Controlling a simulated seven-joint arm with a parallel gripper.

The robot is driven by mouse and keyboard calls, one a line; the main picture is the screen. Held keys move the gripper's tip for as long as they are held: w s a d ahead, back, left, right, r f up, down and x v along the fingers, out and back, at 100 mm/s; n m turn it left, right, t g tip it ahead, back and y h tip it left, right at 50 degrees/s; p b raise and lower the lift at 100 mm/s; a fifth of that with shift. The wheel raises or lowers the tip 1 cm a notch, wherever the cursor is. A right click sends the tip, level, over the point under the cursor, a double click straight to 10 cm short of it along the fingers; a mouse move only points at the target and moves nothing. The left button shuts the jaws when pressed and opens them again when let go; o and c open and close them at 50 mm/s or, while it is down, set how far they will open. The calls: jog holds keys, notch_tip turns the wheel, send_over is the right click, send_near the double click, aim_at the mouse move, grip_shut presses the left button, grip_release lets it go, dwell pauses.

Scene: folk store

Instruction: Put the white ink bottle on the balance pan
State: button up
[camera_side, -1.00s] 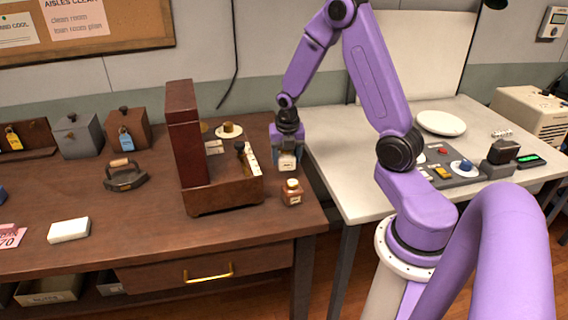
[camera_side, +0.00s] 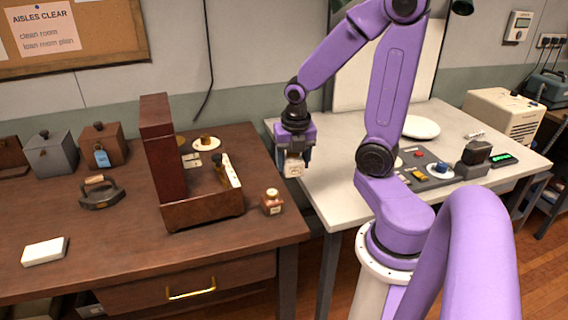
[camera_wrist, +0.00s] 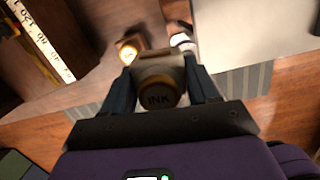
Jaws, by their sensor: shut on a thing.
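My gripper (camera_side: 294,158) is shut on the white ink bottle (camera_side: 293,169) and holds it in the air near the gap between the brown desk and the pale table. In the wrist view the bottle's brown cap, marked INK (camera_wrist: 160,92), sits between the fingers. The dark upright lid hides part of that area.
The wooden box (camera_side: 200,211) with its tall lid (camera_side: 158,145) stands left of my gripper. A brown bottle (camera_side: 271,203) stands near the desk's right edge. An iron (camera_side: 100,193) and a white block (camera_side: 44,251) lie farther left. The pale table holds a white plate (camera_side: 421,127).

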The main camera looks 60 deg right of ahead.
jog(key=shift+w+a+r+m, duration=0.1)
jog(key=shift+w+a+m, duration=0.35)
jog(key=shift+m, duration=0.35)
jog(key=w+a+m+g+y, duration=0.1)
jog(key=w+a+m, duration=0.5)
jog(key=m, duration=0.6)
jog(key=w+a+m+g, duration=0.2)
jog(key=w+a+m, duration=0.4)
jog(key=m, duration=0.6)
jog(key=s+d+n, duration=0.3)
jog(key=d+n, duration=0.1)
jog(key=n, duration=0.3)
jog(key=s+d+n+t, duration=0.1)
jog(key=s+d+n, duration=0.2)
jog(key=n, duration=0.4)
jog(key=s+d+n+t+h, duration=0.1)
jog(key=s+d+n, duration=0.3)
jog(key=n, duration=0.4)
jog(key=shift+s+d, duration=0.3)
jog(key=shift+s, duration=0.3)
jog(key=s+n, duration=0.1)
jog(key=s+d+n+t, duration=0.1)
jog(key=n, duration=0.1)
jog(key=shift+d+n, duration=0.1)
jog(key=shift+n, duration=0.2)
